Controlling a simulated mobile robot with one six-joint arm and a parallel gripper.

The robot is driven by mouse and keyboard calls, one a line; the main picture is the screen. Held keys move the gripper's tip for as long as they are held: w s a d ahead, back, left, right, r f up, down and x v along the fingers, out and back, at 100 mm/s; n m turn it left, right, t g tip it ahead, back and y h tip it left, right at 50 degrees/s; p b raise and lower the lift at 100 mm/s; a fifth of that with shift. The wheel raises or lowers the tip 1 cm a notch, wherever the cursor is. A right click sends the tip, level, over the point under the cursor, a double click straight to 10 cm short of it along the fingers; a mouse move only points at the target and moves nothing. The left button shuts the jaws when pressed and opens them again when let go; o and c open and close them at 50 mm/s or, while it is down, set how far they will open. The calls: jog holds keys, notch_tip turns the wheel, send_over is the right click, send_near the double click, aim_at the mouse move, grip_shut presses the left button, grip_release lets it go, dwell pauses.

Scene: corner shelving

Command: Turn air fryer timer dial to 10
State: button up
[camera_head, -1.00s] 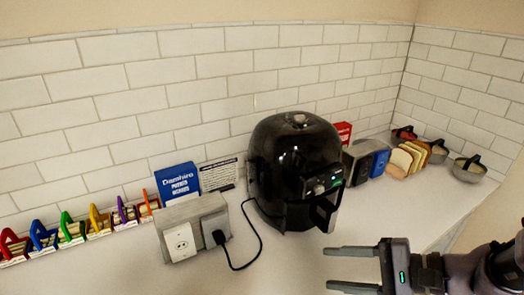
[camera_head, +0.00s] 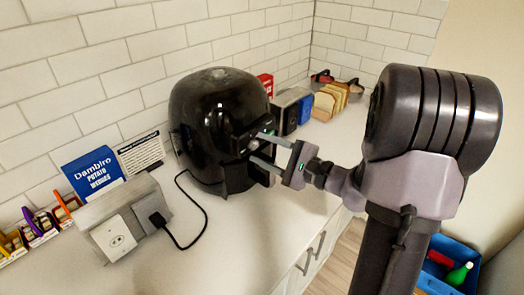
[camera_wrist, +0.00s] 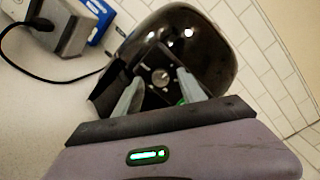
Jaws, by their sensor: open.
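The black air fryer (camera_head: 215,115) stands upright on the white counter, its control panel facing right toward my arm. My gripper (camera_head: 259,150) is open, with its two grey fingers pointing at the panel. In the wrist view, the round silver timer dial (camera_wrist: 160,77) shows between the fingertips of my gripper (camera_wrist: 158,88). The fingers appear to be on either side of the dial; I cannot tell if they touch it. The air fryer (camera_wrist: 190,35) fills the upper middle of that view. The dial's markings are too small to read.
A grey outlet box (camera_head: 125,220) with a plugged black cord stands left of the fryer, near a blue box (camera_head: 94,172). A toaster (camera_head: 284,112) and bread slices (camera_head: 333,100) stand behind. A blue bin (camera_head: 440,284) is at lower right. The counter's front is clear.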

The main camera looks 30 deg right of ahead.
jog(key=shift+w+a, duration=0.15)
jog(key=shift+w, duration=0.15)
grip_shut()
jog(key=shift+m, duration=0.4)
jog(key=m+p, duration=0.1)
jog(key=m, duration=0.3)
jog(key=shift+r+m+t+p, duration=0.1)
jog(key=shift+m+t+p, duration=0.25)
jog(key=shift+m+t, duration=0.05)
jog(key=m+p, duration=0.1)
jog(key=m, duration=0.2)
jog(key=shift+m+p, duration=0.3)
jog(key=shift+p, duration=0.05)
jog(key=shift+m+t+p, duration=0.4)
jog(key=shift+m+p, duration=0.4)
jog(key=shift+m, duration=0.8)
jog(key=shift+f, duration=0.2)
